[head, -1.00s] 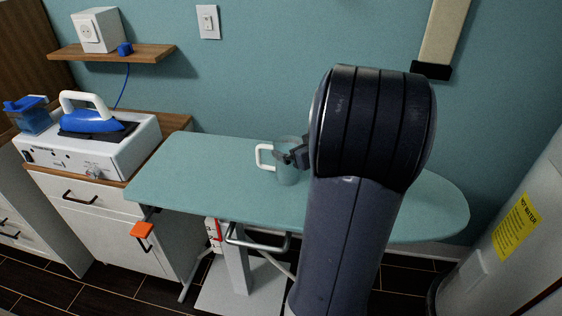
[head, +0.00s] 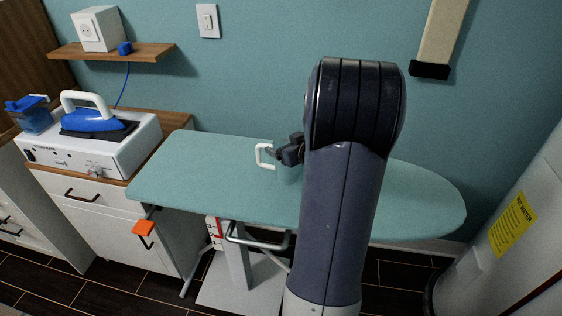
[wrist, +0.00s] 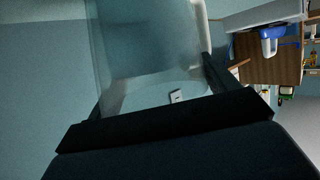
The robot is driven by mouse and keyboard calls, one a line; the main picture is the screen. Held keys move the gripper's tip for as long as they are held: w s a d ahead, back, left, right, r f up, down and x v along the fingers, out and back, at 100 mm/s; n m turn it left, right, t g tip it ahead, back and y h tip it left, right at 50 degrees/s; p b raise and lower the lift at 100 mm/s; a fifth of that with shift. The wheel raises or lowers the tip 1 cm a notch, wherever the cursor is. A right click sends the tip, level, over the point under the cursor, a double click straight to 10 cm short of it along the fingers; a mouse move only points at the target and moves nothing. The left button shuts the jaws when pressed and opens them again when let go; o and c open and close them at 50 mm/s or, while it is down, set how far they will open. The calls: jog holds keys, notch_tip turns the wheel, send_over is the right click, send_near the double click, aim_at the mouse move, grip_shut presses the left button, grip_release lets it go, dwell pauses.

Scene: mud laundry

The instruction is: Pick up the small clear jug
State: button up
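The small clear jug (head: 288,175) stands on the teal ironing board (head: 200,170), with its white handle (head: 264,156) to the left. My arm hides its right part in the head view. My gripper (head: 291,150) is at the jug's upper part. In the wrist view the clear wall of the jug (wrist: 150,45) fills the gap between the widely spread fingers of my gripper (wrist: 155,85). Part of the white handle shows beside the right finger. I see no clear grip on the jug.
A blue-and-white iron (head: 92,120) sits on a white station on the cabinet (head: 100,205) at left, beside a blue container (head: 30,115). A shelf (head: 110,55) is on the wall. A white water heater (head: 505,240) stands at right. The board's left half is clear.

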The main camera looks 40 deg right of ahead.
jog(key=c, duration=1.3)
jog(key=shift+c, duration=0.2)
jog(key=shift+r, duration=0.1)
